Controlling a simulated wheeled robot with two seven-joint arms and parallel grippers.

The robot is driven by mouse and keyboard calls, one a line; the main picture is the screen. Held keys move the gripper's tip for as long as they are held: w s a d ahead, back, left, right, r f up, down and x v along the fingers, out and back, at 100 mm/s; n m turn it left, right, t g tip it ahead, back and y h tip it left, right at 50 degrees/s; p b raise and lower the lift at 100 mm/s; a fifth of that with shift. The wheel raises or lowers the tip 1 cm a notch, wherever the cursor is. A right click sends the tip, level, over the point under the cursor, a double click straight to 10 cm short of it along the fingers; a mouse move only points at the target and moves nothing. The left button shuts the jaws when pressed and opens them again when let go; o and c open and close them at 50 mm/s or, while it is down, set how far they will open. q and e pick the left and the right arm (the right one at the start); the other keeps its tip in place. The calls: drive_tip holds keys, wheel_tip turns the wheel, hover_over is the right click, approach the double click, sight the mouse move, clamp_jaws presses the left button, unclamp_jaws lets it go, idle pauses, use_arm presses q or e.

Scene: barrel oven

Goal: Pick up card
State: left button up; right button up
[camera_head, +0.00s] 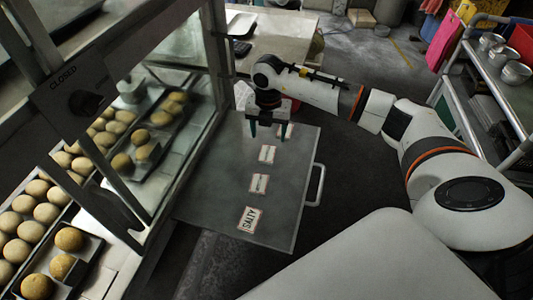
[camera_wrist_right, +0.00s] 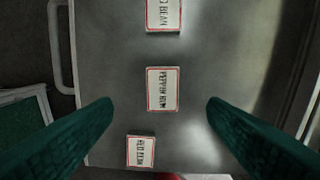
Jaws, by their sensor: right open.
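Several small white cards with red borders lie in a row on a grey metal panel (camera_head: 225,185). The nearest card, SALTY (camera_head: 250,219), lies toward the panel's near edge, with another card (camera_head: 259,184) and a third card (camera_head: 267,154) beyond it. A farther card (camera_head: 286,130) is partly hidden by a finger. My right gripper (camera_head: 268,133) is open and empty above the far part of the panel. In the right wrist view, its green fingers (camera_wrist_right: 159,104) spread either side of a card reading PEPPER (camera_wrist_right: 162,88), apart from it. My left gripper is out of view.
The panel has a handle (camera_head: 316,186) on its right side. A shelf cart with metal bowls (camera_head: 515,72) stands at the right. A counter (camera_head: 275,45) stands behind.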

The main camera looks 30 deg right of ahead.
sight(267, 154)
wheel_tip(267, 154, down, 4)
drive_tip(key=shift+a+r, duration=0.1)
drive_tip(key=shift+r, duration=0.1)
wheel_tip(267, 154, down, 4)
drive_tip(key=shift+a+f+b, duration=0.15)
drive_tip(key=shift+f+b, duration=0.05)
drive_tip(key=shift+b, duration=0.15)
drive_tip(key=shift+f, duration=0.3)
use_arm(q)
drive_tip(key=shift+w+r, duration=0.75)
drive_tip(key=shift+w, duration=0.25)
use_arm(e)
drive_tip(key=c, duration=1.1)
